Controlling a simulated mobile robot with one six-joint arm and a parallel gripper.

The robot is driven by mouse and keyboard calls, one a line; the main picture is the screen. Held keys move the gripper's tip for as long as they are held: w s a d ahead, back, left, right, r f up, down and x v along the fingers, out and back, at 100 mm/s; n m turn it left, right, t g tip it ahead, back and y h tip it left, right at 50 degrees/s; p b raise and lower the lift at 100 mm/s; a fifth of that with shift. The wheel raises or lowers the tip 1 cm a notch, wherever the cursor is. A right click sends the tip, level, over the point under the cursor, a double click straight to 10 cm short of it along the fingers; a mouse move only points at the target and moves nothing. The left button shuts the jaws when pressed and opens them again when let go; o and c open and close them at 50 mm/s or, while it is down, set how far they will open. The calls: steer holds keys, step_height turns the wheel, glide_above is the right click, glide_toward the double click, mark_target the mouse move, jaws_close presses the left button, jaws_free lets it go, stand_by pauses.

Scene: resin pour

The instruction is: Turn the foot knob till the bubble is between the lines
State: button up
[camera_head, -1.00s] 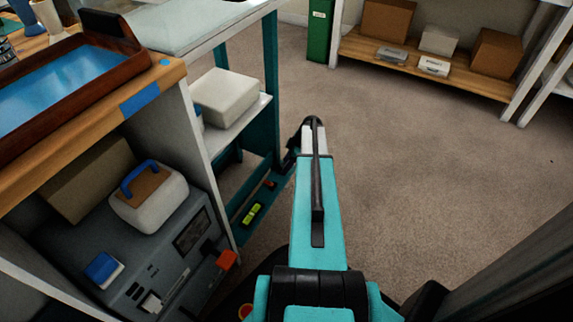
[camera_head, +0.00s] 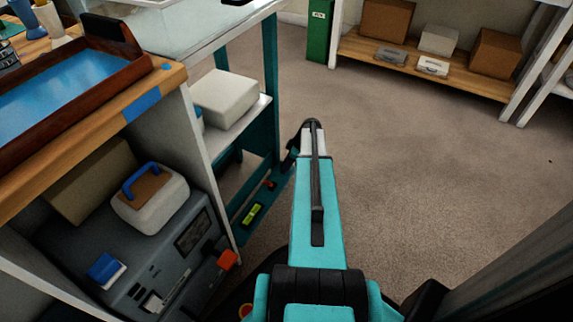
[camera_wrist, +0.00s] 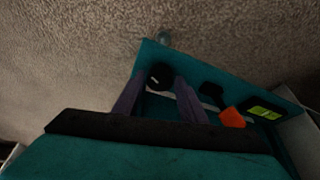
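The spirit level (camera_head: 252,214), with a yellow-green vial, lies on the low teal rail of the stand. It also shows at the right in the wrist view (camera_wrist: 263,113). The bubble is too small to read against the lines. The black round foot knob (camera_wrist: 160,75) is at the near end of the teal plate in the wrist view. My gripper (camera_wrist: 161,77) has its two fingers apart, one on each side of the knob. I cannot tell whether they touch it. In the head view my arm hides the knob and fingertips.
A small orange-red part (camera_wrist: 232,117) with a black piece sits between knob and level. The teal stand (camera_head: 265,90) rises left of my arm. A grey machine (camera_head: 165,275) is in the cabinet at lower left. The carpet (camera_head: 430,150) to the right is clear.

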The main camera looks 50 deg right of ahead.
steer(key=shift+o, duration=1.1)
steer(key=shift+r, duration=0.1)
steer(key=p+v, duration=0.4)
steer(key=v, duration=0.9)
steer(key=shift+s+r+p, duration=0.25)
steer(key=shift+p, duration=0.15)
steer(key=shift+s+d, duration=0.1)
